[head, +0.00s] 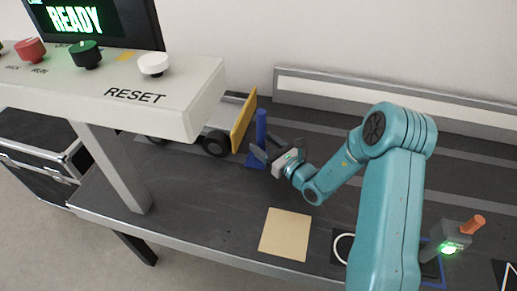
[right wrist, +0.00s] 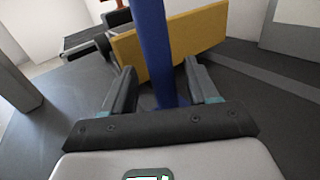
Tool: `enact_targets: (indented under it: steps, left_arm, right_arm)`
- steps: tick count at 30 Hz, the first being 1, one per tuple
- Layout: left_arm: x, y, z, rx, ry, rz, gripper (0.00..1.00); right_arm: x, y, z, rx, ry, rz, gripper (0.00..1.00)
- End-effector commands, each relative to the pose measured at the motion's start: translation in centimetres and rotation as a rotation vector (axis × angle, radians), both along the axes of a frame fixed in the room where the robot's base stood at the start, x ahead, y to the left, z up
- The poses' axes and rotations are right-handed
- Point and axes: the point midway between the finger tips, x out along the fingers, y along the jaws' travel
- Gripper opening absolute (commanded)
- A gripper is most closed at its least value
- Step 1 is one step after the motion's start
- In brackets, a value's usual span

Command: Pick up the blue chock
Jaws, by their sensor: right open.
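The blue chock (head: 261,127) stands on the dark table next to the yellow plate of a small wheeled cart, its upright post rising from a low base. In the right wrist view the blue post (right wrist: 157,52) stands between the two fingers. My right gripper (head: 265,149) is open at the chock, in front of its lower post; it also shows in the right wrist view (right wrist: 158,80), with gaps between both fingers and the post. The chock's base is partly hidden behind the gripper.
The cart (head: 216,140) with its yellow plate (head: 243,122) stands just left of the chock. A control panel (head: 130,95) with buttons overhangs the table at left. A tan square (head: 285,234) lies near the front edge.

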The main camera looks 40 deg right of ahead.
Motion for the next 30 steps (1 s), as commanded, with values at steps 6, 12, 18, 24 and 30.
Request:
enact_targets:
  steps: [6,12,18,24,30]
  left_arm:
    - [0.0,0.0,-0.6,0.0,0.0,0.0,0.0]
    - [0.0,0.0,-0.6,0.0,0.0,0.0,0.0]
    - [0.0,0.0,-0.6,0.0,0.0,0.0,0.0]
    - [0.0,0.0,-0.6,0.0,0.0,0.0,0.0]
    - [0.0,0.0,-0.5,0.0,0.0,0.0,0.0]
  right_arm:
    - [3.5,0.3,0.0,0.0,-0.001,0.002,0.59]
    - [4.0,0.2,0.1,0.001,0.001,0.0,0.59]
    - [3.9,0.2,0.1,0.001,0.0,0.0,0.23]
    - [3.9,0.2,0.2,0.0,-0.001,0.0,0.0]
    - [3.9,0.2,0.4,-0.001,-0.002,0.001,0.0]
